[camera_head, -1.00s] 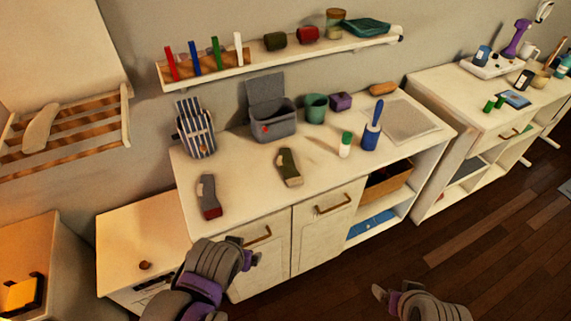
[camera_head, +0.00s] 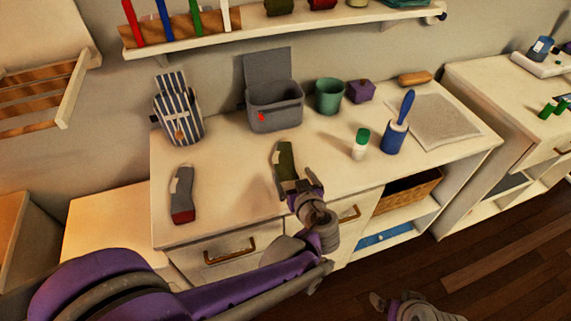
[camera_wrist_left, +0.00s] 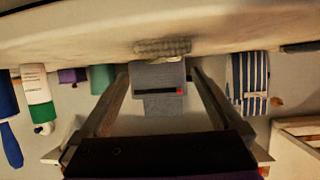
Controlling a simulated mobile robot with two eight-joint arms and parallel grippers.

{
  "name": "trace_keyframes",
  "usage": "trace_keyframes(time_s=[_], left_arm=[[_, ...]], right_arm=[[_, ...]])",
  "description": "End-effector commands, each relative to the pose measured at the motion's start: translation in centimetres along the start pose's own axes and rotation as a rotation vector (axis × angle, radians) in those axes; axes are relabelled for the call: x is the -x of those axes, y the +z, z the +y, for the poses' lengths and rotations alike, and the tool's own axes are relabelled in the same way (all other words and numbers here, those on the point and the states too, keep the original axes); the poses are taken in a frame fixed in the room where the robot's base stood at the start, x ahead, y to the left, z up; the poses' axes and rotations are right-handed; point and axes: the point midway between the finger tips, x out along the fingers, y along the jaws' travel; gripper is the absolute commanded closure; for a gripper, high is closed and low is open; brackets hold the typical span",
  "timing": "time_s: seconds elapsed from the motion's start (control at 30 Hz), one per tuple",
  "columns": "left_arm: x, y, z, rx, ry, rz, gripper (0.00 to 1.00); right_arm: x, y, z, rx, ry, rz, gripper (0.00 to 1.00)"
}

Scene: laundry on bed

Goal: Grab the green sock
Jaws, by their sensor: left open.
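The green sock (camera_head: 284,160) lies on the white dresser top in the head view, with a pale patch on its side. My left gripper (camera_head: 302,188) is at the sock's near end, close to the dresser's front edge; it overlaps that end in the picture, and contact cannot be told. In the left wrist view, which looks upside down, the left jaws (camera_wrist_left: 161,78) are spread with nothing between them. A ribbed piece (camera_wrist_left: 162,47), probably the sock's end, shows beyond them. My right gripper (camera_head: 379,302) is low in the head view, away from the dresser.
A grey sock with a red end (camera_head: 182,196) lies to the left. Behind are a striped bag (camera_head: 178,115), a grey open-lidded box (camera_head: 275,112) and a green cup (camera_head: 329,96). A white bottle (camera_head: 360,147) and blue lint roller (camera_head: 394,136) stand right. A shelf (camera_head: 290,24) hangs above.

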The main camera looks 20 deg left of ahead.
Motion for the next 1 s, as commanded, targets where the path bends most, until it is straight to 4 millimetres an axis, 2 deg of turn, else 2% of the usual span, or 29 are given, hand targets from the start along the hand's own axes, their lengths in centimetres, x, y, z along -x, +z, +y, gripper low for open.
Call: trace_keyframes(time_s=[0.27, 0.53, 0.77, 0.83, 1.0], left_arm=[[-2.0, 0.0, -0.1, -0.001, -0.002, 0.000, 0.00], [-5.9, 0.1, -0.3, 0.000, -0.002, -0.001, 0.00], [-6.3, 0.0, -0.3, -0.001, 0.000, -0.001, 0.00], [-6.3, 0.0, -0.3, -0.001, 0.000, -0.001, 0.07], [-6.3, 0.0, -0.3, -0.001, 0.000, -0.001, 0.38]], right_arm=[[-0.2, 0.1, 0.0, 0.000, 0.000, -0.001, 0.00], [-0.7, 0.3, 0.0, 0.000, 0.000, -0.002, 0.00], [-0.6, 0.3, 0.0, 0.000, 0.000, -0.002, 0.00], [-0.6, 0.3, 0.0, 0.000, 0.000, -0.002, 0.00], [-0.6, 0.3, 0.0, 0.000, 0.000, -0.002, 0.00]])
